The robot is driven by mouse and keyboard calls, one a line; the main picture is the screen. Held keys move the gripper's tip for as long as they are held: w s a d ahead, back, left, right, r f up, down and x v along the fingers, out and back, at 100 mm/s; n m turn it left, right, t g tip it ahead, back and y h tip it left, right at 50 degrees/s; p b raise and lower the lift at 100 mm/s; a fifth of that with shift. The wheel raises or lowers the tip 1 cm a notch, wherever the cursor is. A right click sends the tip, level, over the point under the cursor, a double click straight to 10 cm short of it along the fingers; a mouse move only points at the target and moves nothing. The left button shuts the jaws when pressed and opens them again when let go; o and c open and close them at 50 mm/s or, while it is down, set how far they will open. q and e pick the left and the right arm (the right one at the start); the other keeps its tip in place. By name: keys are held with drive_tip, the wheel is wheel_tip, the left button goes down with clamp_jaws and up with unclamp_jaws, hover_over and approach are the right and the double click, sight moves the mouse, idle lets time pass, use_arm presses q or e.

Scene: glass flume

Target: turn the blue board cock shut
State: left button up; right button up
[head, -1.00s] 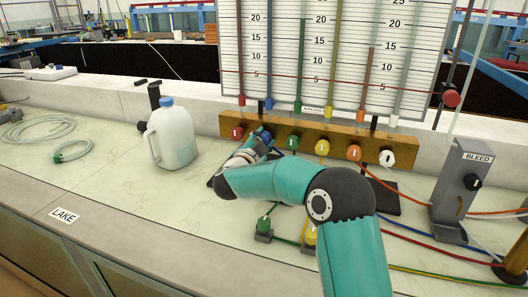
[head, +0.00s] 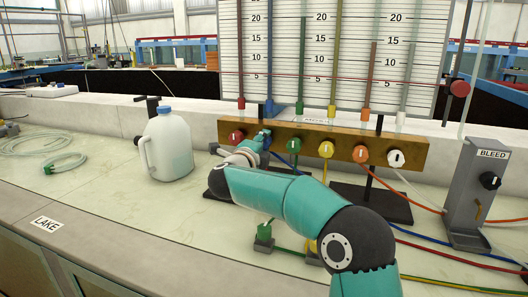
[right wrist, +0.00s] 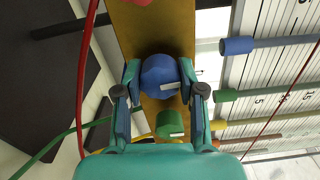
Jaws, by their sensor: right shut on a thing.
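The blue board cock (right wrist: 160,76) is a round blue knob on the brown board, between the red cock (head: 236,137) and the green cock (head: 294,145). My right gripper (right wrist: 160,72) is shut on it, one finger on each side, in the right wrist view. Its white mark lies across the board there, about in line with the mark on the green cock. In the head view my right gripper (head: 262,141) mostly hides the blue cock. My left gripper is out of view.
Yellow (head: 326,149), orange (head: 362,153) and white (head: 396,158) cocks follow along the board (head: 345,145). A white jug (head: 170,148) with a blue cap stands left of my arm. A grey BLEED stand (head: 468,195) is at right, with coloured tubes across the bench.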

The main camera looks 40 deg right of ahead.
drive_tip(key=shift+w+a+f+m+b, duration=0.1)
drive_tip(key=shift+a+f+m+b, duration=0.05)
drive_tip(key=shift+f+m+b, duration=0.25)
drive_tip(key=o, duration=1.1)
drive_tip(key=shift+o, duration=0.2)
drive_tip(key=shift+r, duration=0.2)
drive_tip(key=v, duration=1.2)
drive_tip(key=shift+f, duration=0.1)
